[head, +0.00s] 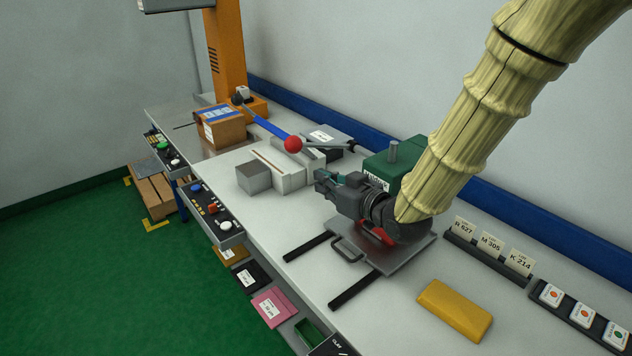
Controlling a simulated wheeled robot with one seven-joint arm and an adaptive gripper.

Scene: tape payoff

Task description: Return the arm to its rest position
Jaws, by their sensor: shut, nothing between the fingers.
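My gripper (325,181) is shut and empty at the end of my cream-coloured, ribbed arm. It points left, above the white bench (300,224), in front of a green box (412,154) with a grey post on top. My wrist hangs over a grey metal plate (408,258) with a handle at its near side. A red part (378,234) shows just below the wrist, partly hidden by it. Whether the wrist touches anything there I cannot tell.
A blue lever with a red ball (293,144) stands left of my gripper, by a grey block (254,177). A cardboard box (221,127) sits farther back. Two black rails (353,289) lie in front of the plate. A yellow block (455,309) and card racks (488,252) lie right.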

